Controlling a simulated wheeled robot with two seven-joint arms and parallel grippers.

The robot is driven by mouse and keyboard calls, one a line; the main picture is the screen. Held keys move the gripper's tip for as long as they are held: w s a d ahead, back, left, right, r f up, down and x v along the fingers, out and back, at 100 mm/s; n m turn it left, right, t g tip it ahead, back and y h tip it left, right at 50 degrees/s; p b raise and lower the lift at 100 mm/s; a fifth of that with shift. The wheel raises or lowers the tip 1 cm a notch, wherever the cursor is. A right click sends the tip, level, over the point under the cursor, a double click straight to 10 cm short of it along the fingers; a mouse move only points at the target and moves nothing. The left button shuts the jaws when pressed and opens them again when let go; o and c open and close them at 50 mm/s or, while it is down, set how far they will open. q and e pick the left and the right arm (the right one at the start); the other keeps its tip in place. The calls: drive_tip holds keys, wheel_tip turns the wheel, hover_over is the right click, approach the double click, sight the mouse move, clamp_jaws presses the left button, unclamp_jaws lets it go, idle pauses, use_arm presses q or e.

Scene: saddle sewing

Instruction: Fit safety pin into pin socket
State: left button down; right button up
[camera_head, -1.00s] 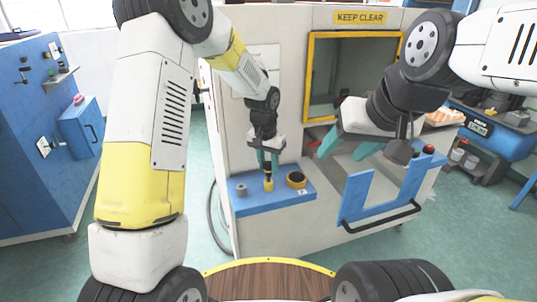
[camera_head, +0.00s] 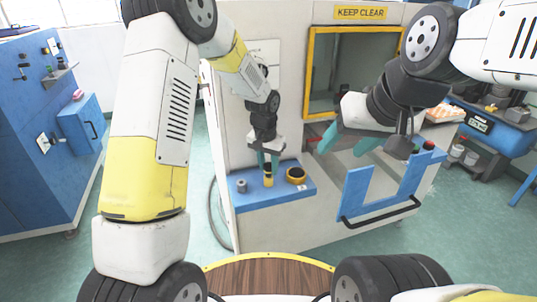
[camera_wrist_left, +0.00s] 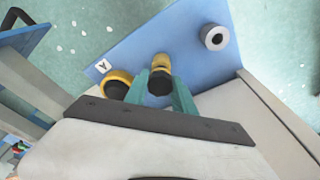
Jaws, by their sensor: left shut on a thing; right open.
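My left gripper (camera_head: 268,164) is shut on a yellow and black pin (camera_head: 268,178), which stands upright over the blue shelf (camera_head: 255,200). I cannot tell whether its lower end touches the shelf. In the left wrist view the pin (camera_wrist_left: 160,64) sits between the teal fingers (camera_wrist_left: 166,88). A yellow-rimmed black round part (camera_head: 296,175) is on the shelf to the right of the pin. A grey hollow cylinder (camera_head: 241,186) stands to the left. I cannot tell which is the pin socket. My right gripper (camera_head: 342,143) is open and empty, in front of the cabinet.
A label "A" (camera_wrist_left: 103,66) lies beside the yellow-rimmed part. A yellow-framed window (camera_head: 309,75) is in the cabinet behind. A blue U-shaped panel with a black handle (camera_head: 382,216) juts out at the right. Bare shelf separates the pin from the grey cylinder.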

use_arm(q)
drive_tip(key=shift+f, duration=0.15)
drive_tip(key=c, duration=1)
unclamp_jaws()
drive_tip(key=shift+o, duration=0.2)
